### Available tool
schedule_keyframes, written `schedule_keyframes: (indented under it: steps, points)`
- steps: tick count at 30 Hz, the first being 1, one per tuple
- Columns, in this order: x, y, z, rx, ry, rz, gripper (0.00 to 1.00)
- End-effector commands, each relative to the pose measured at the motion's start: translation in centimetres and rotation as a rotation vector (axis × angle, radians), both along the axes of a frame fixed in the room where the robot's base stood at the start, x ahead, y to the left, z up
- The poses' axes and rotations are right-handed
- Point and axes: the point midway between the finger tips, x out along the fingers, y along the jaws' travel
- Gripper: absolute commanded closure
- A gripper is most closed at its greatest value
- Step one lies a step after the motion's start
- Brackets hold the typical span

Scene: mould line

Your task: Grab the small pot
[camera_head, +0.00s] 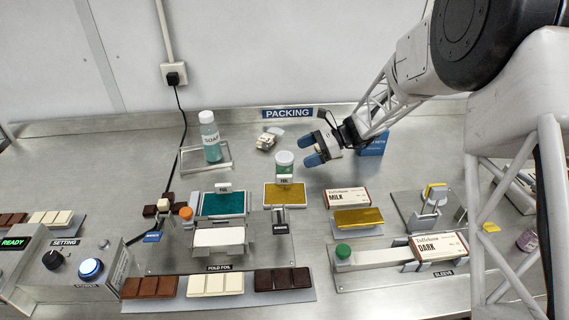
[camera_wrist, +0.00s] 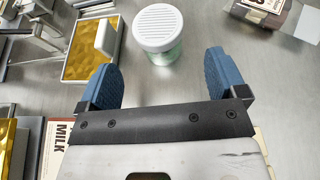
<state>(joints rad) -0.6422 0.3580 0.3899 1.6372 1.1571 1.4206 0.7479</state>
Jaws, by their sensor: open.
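The small pot (camera_head: 285,162) has a pale ribbed lid and a greenish see-through body. In the head view it stands upright behind the gold foil tray, just left of my gripper. In the wrist view the pot (camera_wrist: 158,32) is ahead of my fingers, roughly in line with the gap between them and apart from both. My gripper (camera_head: 314,150) is open and empty, its two blue fingers pointing left toward the pot. Its spread fingers also show in the wrist view (camera_wrist: 164,72). The pot's lower front is partly hidden by a foil label in the head view.
The gold foil tray (camera_head: 298,195) is close in front of the pot. A soap bottle (camera_head: 211,143) stands in a holder to the left, and a small white-and-brown item (camera_head: 265,142) lies behind. A purple jar (camera_head: 527,241) is far right. Bare metal bench surrounds the pot's back.

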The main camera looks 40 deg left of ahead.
Motion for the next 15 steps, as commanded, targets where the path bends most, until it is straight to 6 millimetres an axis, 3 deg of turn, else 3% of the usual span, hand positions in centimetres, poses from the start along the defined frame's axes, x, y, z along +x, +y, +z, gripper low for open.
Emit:
schedule_keyframes:
  steps: [15]
  points:
    - [-1.4,1.2,-0.8,-0.001,-0.001,0.0,0.09]
